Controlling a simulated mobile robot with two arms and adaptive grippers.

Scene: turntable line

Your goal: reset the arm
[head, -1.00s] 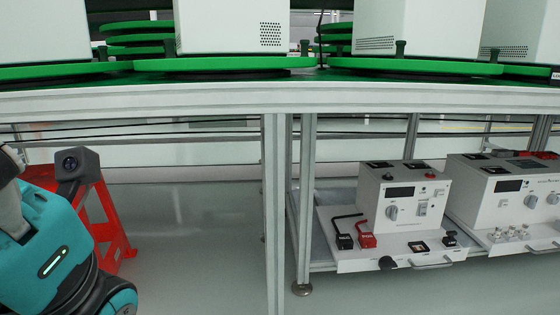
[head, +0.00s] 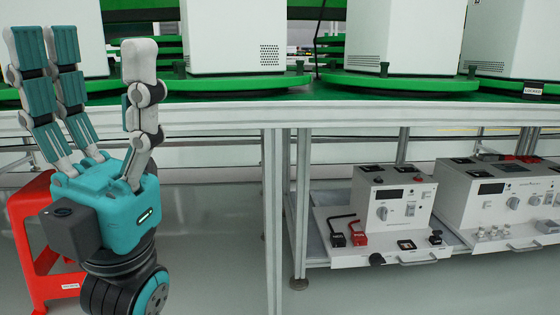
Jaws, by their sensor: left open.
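My left gripper (head: 100,68) stands at the left of the head view. It is a teal adaptive gripper with jointed grey and teal fingers pointing up. The fingers are spread apart with nothing between them. It is in front of the table's front edge, and its fingers overlap the green turntables and a white box in the picture. My right gripper is not in the head view.
A white-framed table (head: 390,117) bears green turntables (head: 230,86) with white boxes (head: 228,35). Below it, grey-white instrument units (head: 392,200) stand on a shelf at the right. A red stool (head: 30,225) stands behind my left arm. The floor (head: 215,230) in the middle is clear.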

